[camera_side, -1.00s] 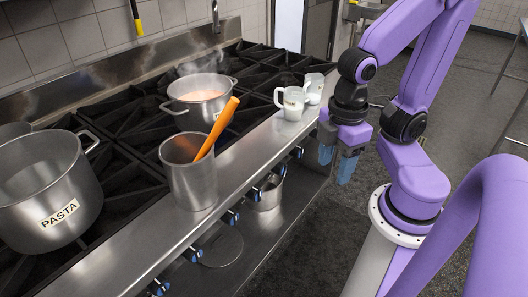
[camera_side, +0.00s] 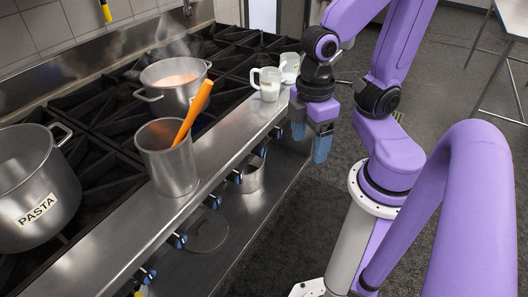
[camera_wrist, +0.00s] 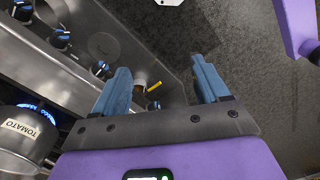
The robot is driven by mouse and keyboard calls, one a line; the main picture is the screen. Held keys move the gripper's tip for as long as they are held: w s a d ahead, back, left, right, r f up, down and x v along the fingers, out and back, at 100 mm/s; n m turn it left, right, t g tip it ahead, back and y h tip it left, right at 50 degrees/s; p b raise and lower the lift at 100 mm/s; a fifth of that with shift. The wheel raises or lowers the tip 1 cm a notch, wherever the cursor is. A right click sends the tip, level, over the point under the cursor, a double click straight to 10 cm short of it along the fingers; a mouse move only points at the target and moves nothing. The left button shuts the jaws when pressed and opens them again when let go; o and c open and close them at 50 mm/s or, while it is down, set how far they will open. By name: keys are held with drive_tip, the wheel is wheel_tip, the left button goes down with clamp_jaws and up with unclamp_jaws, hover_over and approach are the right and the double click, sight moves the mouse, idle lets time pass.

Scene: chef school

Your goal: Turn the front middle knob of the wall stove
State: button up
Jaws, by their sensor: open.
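Several blue-and-steel knobs run along the front of the wall stove (camera_side: 150,215), below its steel ledge. One knob (camera_side: 213,201) is near the middle of the visible row, and another knob (camera_side: 262,150) is nearer my gripper. The frames do not make clear which one is the front middle knob. My gripper (camera_side: 310,142) is open and empty, with blue fingers pointing down in front of the stove's far part, apart from the knobs. In the wrist view, its fingers (camera_wrist: 161,72) are spread over the floor side, with a knob (camera_wrist: 101,68) left of them.
A pasta pot (camera_side: 35,178), a steel container (camera_side: 168,165) with an orange-handled utensil (camera_side: 195,112), a steaming pot (camera_side: 172,88) and a white mug (camera_side: 267,83) stand on the stove top or ledge. A steel pot (camera_side: 251,175) sits on the lower shelf. The floor (camera_side: 280,240) before the stove is clear.

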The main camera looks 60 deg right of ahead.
drive_tip(key=w+d+f+m+g+y, duration=0.35)
drive_tip(key=w+d+f+m, duration=0.3)
drive_tip(key=m, duration=0.45)
drive_tip(key=n+t+h, duration=0.3)
drive_tip(key=n+t, duration=1.4)
drive_tip(key=n, duration=1.8)
approach(263, 151)
drive_tip(key=shift+d+f+x, duration=0.1)
drive_tip(key=shift+d+x, duration=0.1)
drive_tip(key=shift+x, duration=1.65)
drive_tip(key=shift+d+f+x, duration=0.15)
drive_tip(key=shift+d+x, duration=0.05)
drive_tip(key=shift+x, duration=1.65)
drive_tip(key=shift+d+f+x, duration=0.1)
drive_tip(key=shift+d+x, duration=0.05)
drive_tip(key=shift+x, duration=1.65)
drive_tip(key=shift+s, duration=0.1)
drive_tip(key=c, duration=1)
